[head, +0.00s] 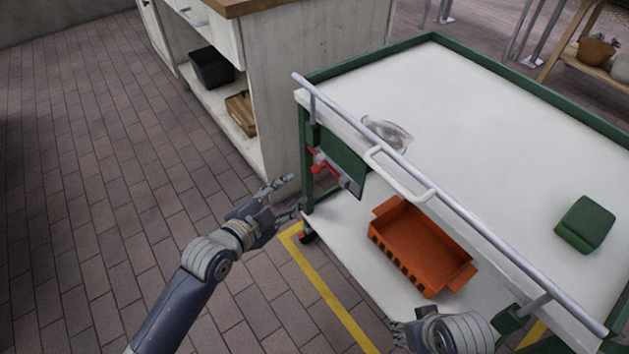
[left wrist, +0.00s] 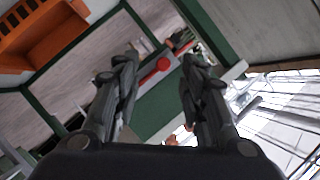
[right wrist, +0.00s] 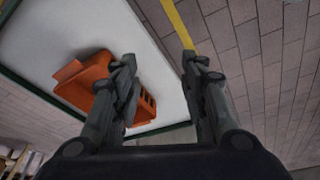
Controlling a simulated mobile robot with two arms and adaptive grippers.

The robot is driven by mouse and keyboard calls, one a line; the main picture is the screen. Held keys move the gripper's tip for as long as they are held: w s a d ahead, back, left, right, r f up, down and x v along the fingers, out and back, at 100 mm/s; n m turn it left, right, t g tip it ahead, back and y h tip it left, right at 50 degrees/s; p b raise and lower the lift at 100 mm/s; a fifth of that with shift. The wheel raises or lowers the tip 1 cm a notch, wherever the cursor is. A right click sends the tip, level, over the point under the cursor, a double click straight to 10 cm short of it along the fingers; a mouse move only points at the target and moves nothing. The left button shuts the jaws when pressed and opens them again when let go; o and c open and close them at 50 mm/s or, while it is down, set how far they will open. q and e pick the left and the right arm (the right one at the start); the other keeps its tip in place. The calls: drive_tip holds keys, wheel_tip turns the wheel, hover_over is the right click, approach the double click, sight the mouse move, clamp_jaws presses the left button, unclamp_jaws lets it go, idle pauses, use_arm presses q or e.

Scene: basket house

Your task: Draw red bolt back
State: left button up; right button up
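The red bolt (head: 322,163) sits on a small green panel (head: 343,160) at the near left corner of the cart, under the white top. In the left wrist view the red bolt (left wrist: 156,69) shows between my fingers, some way beyond them. My left gripper (head: 283,198) is open and empty, to the left of the bolt and a little lower, apart from it. My right gripper (right wrist: 158,60) is open and empty near the cart's lower front; its fingers are mostly hidden in the head view, where its wrist (head: 455,332) shows at the bottom.
The cart's white rail (head: 450,205) and handle run along its near edge. An orange crate (head: 420,245) stands on the lower shelf. A green box (head: 585,223) and a clear glass item (head: 388,134) are on top. A wooden cabinet (head: 305,60) stands behind left. The brick floor at left is clear.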

sight(313, 171)
use_arm(q)
drive_tip(key=b+x, duration=0.1)
drive_tip(key=x, duration=0.2)
drive_tip(key=r+x, duration=0.1)
drive_tip(key=x, duration=0.3)
drive_tip(key=d+b+x, duration=0.1)
drive_tip(key=x, duration=0.2)
drive_tip(key=shift+w+d+r+b, duration=0.15)
drive_tip(key=shift+w+r+b, duration=0.05)
drive_tip(key=shift+r+b, duration=0.15)
use_arm(e)
drive_tip(key=shift+s+r, duration=0.5)
drive_tip(key=shift+r, duration=0.1)
